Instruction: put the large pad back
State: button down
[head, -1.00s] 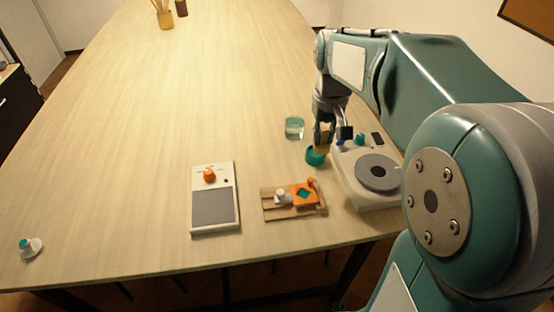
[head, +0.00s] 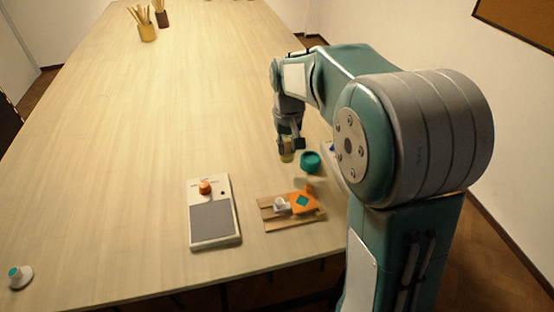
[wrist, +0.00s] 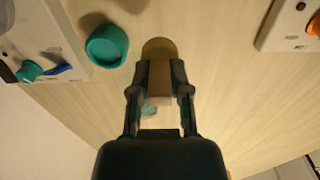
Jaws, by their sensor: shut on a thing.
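My gripper (wrist: 160,95) is shut on a tan block with a rounded yellow-brown end (wrist: 160,48), which looks like the large pad. In the head view my gripper (head: 289,142) points down, with the yellowish pad (head: 286,156) below its fingers. I cannot tell whether the pad touches the table. A teal round cup (head: 311,162) stands just right of the pad; it also shows in the wrist view (wrist: 107,45), apart from the pad.
A white device with a teal knob and blue lever (wrist: 45,40) is mostly hidden by my arm in the head view. A white unit with an orange knob (head: 214,222) and a wooden board (head: 270,220) lie in front. The table's middle (head: 180,110) is clear.

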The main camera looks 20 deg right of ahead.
aim_at(278, 169)
jog(key=w+f, duration=0.1)
jog(key=w+a+f, duration=0.1)
jog(key=f, duration=0.1)
jog(key=shift+w+f, duration=0.3)
jog(key=shift+w, duration=0.05)
jog(key=shift+w+a+f, duration=0.1)
jog(key=shift+w+f, duration=0.05)
jog(key=shift+f, duration=0.8)
jog(key=shift+w+a+f, duration=0.1)
jog(key=shift+f, duration=0.85)
jog(key=c, duration=0.6)
grip_release()
jog(key=shift+f, duration=0.1)
